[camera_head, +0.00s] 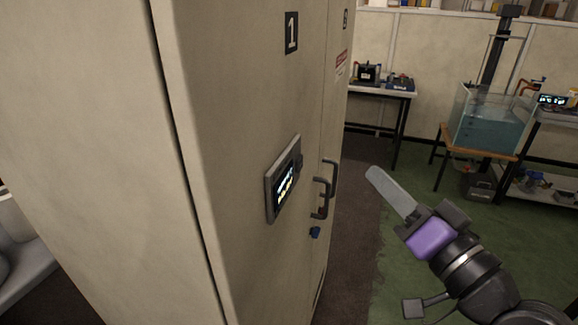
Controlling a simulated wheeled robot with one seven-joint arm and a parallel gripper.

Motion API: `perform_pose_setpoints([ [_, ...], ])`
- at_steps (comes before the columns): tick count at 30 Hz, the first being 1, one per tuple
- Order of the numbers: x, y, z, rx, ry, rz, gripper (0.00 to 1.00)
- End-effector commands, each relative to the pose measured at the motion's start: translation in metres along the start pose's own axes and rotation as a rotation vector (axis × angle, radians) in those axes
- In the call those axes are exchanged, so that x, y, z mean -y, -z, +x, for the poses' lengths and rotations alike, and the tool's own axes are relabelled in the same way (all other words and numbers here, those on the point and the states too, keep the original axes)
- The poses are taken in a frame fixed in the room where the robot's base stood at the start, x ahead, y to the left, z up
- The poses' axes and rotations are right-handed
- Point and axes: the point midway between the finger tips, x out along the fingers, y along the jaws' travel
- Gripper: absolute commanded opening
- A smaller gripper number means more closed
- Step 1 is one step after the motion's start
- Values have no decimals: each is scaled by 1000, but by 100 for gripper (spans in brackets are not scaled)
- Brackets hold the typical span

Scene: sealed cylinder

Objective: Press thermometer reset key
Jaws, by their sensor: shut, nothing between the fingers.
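A dark-framed panel with a lit display (284,180), which looks like the thermometer, is mounted on the tall beige cabinet (240,110) marked 1. The panel is seen at a steep angle, and I cannot make out which part of it is the reset key. My gripper (374,176) is to the right of the panel, apart from the cabinet in the picture. Its long pale grey fingers are shut with nothing held and point up and left. A purple block shows on the gripper's body.
A water tank (489,120) stands on a wooden-topped table at the back right. Green floor (400,170) is open between.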

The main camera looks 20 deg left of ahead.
Motion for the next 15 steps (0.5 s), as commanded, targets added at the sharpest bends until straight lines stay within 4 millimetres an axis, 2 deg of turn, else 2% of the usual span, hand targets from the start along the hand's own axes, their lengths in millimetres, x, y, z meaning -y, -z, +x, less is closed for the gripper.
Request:
perform_pose_setpoints([
  [15, 3, -6, 4, 13, -2, 3, 0],
])
